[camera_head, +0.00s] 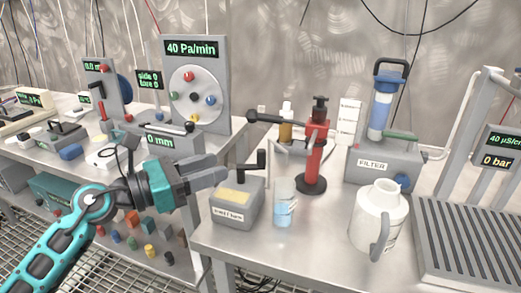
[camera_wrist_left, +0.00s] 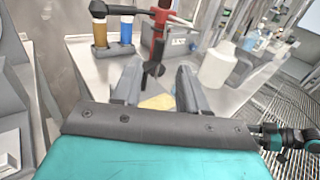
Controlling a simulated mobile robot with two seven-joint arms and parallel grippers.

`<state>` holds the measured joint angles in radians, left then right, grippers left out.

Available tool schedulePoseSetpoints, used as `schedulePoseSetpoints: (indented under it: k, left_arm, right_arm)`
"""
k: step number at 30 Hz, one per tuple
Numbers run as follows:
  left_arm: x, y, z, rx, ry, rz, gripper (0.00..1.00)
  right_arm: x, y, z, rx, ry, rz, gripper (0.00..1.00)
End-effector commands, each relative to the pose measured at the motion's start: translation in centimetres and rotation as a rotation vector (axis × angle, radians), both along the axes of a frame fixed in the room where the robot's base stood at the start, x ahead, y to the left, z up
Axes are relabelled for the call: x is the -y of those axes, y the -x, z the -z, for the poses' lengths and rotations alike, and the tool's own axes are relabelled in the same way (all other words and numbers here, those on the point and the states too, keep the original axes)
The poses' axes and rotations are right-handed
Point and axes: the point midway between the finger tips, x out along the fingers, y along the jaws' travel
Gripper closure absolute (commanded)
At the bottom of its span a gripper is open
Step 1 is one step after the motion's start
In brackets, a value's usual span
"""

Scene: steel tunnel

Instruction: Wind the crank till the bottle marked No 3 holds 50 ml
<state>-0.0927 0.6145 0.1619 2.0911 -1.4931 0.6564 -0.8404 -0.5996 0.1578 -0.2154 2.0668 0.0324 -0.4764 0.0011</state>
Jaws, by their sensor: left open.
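A grey box (camera_head: 236,208) with a pale yellow top and a white label stands at the table's front left. A black crank (camera_head: 261,160) rises from it; in the left wrist view a dark upright part (camera_wrist_left: 153,70) shows between the fingers. A clear bottle (camera_head: 284,205) with blue liquid in its lower part stands right of the box; its marking and level are too small to read. My left gripper (camera_head: 220,177) is open and empty, left of the crank and close above the box; its fingers also show in the left wrist view (camera_wrist_left: 158,92). My right gripper is out of view.
A red pump stand (camera_head: 314,155) with a black lever stands behind the bottle. A white jug (camera_head: 377,218) and a grey filter unit (camera_head: 384,163) stand to the right. An amber vial (camera_head: 286,128) stands behind. A grey panel (camera_head: 197,85) reads 40 Pa/min.

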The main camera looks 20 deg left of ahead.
Motion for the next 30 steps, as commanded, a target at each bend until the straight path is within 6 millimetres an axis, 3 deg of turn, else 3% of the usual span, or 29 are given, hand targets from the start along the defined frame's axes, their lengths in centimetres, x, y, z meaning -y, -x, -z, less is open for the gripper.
schedulePoseSetpoints:
  k: [16, 21, 30]
  left_arm:
    - [6.5, -7.4, -0.1, 0.002, 0.001, 0.002, 0.57]
    - [7.4, -8.5, 0.0, 0.0, 0.0, 0.002, 0.57]
    - [7.7, -8.8, 0.0, 0.0, -0.001, 0.002, 0.57]
  right_arm:
    - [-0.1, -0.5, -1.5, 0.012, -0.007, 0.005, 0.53]
    - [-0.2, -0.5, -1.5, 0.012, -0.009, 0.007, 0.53]
    - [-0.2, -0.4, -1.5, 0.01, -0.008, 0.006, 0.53]
